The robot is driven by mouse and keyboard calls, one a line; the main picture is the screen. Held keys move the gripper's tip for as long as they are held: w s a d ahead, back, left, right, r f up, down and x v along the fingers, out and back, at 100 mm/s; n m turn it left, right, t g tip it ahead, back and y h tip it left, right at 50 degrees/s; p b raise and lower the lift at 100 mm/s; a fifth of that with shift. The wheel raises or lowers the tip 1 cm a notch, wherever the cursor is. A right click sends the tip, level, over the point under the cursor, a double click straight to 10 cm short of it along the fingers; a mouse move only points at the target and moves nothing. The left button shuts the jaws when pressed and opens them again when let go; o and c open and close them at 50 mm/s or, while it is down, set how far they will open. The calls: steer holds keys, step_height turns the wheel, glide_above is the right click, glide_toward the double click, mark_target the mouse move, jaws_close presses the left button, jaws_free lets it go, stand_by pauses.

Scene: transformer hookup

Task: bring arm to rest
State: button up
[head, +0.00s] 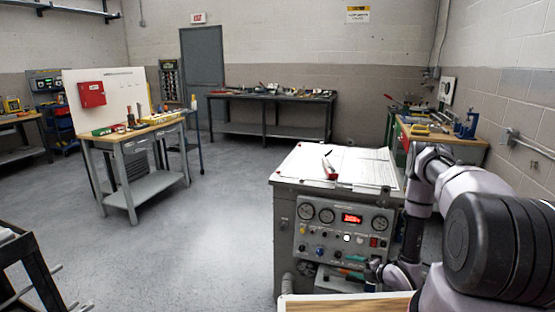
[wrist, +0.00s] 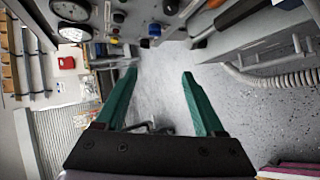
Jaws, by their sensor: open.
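My gripper (head: 347,266) is at the lower front of the grey control cabinet (head: 284,240), with its teal fingers pointing left in the head view. In the wrist view my gripper (wrist: 158,74) shows two teal fingers spread apart with nothing between them; grey floor shows through the gap. My arm reaches in from the right of the head view, bent beside the cabinet. Whether the fingers touch the cabinet front cannot be told.
The cabinet panel has dials (head: 306,211), knobs and a lit red display (head: 352,218); papers (head: 350,166) and a red-handled tool (head: 329,168) lie on top. A wooden edge (head: 345,304) is at the bottom. A corrugated hose (wrist: 270,78) shows at wrist-view right.

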steer(key=w+d+r+m+h, duration=0.25)
steer(key=w+r, duration=0.35)
steer(key=r, duration=0.6)
steer(key=w+d+r+m+h, duration=0.2)
steer(key=w+d+r+m, duration=0.2)
steer(key=w+r, duration=0.5)
steer(key=s+d+r+m+h, duration=0.1)
steer(key=s+r+m+h, duration=0.2)
steer(key=r, duration=0.9)
steer(key=s+r+m, duration=0.3)
steer(key=r+m, duration=0.2)
steer(key=r, duration=0.8)
steer(key=s+a+r+m+g, duration=0.1)
steer(key=s+a+r+m, duration=0.1)
steer(key=s+r+m, duration=0.35)
steer(key=s+a+r+m+g, duration=0.1)
steer(key=s+a+r+m, duration=0.1)
steer(key=s+r, duration=0.65)
steer(key=s+a+r+m, duration=0.2)
steer(key=s+a, duration=0.1)
steer(key=s, duration=0.4)
steer(key=s+a+r+m+g+y, duration=0.1)
steer(key=s+a+r+m, duration=0.1)
steer(key=s, duration=0.6)
steer(key=s+a+r+m+y, duration=0.1)
steer(key=s+a+r+m, duration=0.2)
steer(key=s, duration=0.5)
steer(key=shift+a, duration=0.3)
